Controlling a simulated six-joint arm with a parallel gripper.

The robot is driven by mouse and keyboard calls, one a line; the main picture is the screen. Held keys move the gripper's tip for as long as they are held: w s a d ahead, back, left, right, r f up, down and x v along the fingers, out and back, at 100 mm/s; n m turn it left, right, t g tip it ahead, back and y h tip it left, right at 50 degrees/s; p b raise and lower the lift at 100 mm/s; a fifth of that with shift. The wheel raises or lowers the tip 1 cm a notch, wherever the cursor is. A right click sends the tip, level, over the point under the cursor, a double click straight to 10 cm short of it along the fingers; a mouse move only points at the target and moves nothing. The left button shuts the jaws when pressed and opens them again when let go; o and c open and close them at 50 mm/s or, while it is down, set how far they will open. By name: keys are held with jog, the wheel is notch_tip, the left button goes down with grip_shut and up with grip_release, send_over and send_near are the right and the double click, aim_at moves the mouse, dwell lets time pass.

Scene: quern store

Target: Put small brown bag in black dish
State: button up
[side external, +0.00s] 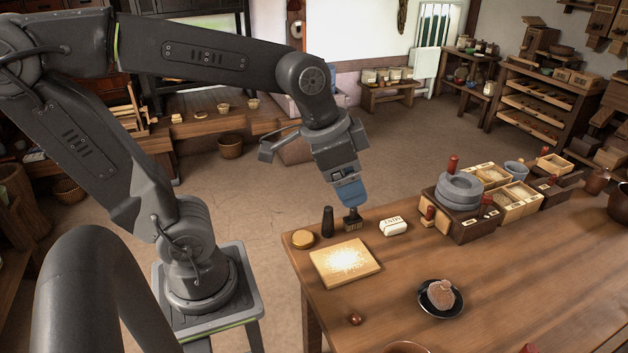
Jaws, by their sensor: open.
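A small brown bag (441,293) with a gathered top sits in the black dish (427,308) on the wooden table. The dish's dark rim shows around it. My gripper (351,203) is well to the left of and behind the dish, pointing down near the table's far left corner. It is open. A dark brush (353,222) stands just under its fingertips; I cannot tell whether they touch it. The gripper is apart from the bag.
A board with pale grains (326,275), a dark cylinder (328,222), a round lid (302,239) and a white labelled block (393,226) lie near the gripper. A grey quern (459,190) and wooden boxes (521,201) stand at the back. A small brown ball (355,319) lies in front.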

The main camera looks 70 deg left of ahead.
jog(key=s+n, duration=0.2)
jog(key=s, duration=0.1)
jog(key=s+a+n+t, duration=0.1)
jog(key=s, duration=0.1)
jog(key=shift+s+f+n+y, duration=0.1)
jog(key=shift+f+n+y, duration=0.05)
jog(key=shift+n+y, duration=0.2)
